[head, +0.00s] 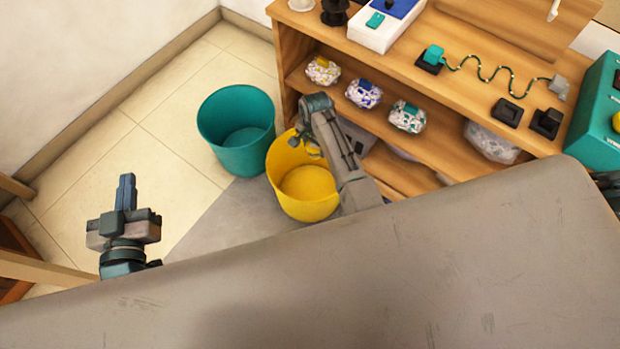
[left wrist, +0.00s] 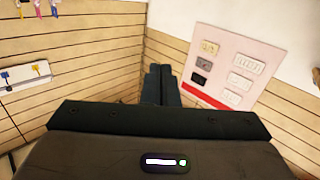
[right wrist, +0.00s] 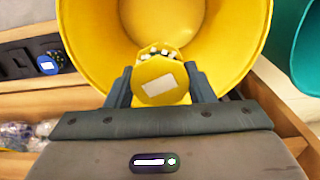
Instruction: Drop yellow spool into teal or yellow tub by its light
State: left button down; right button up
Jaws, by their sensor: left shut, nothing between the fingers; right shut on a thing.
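The yellow spool (right wrist: 160,80), with a pale label on its end, is held between the fingers of my right gripper (right wrist: 161,88), which is shut on it. In the right wrist view it shows against the open mouth of the yellow tub (right wrist: 250,45). In the head view my right gripper (head: 310,143) hangs over the yellow tub (head: 300,213); the spool cannot be made out there. The teal tub (head: 237,155) stands left of the yellow one and looks empty. My left gripper (head: 126,190) is shut and empty, pointing up. I cannot tell which light is meant.
A wooden shelf unit (head: 345,55) stands right of the tubs, holding several wrapped bundles. A white box (head: 385,25) with a teal switch and blue panel and a teal box (head: 600,110) sit on its top. A grey surface (head: 400,270) fills the foreground. Tiled floor (head: 150,150) at left is free.

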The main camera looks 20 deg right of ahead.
pick_arm(q)
jog(key=shift+w+r+t, duration=0.1)
jog(key=shift+r+t, duration=0.2)
jog(key=shift+r, duration=0.15)
pick_arm(e)
jog(key=o, duration=1.1)
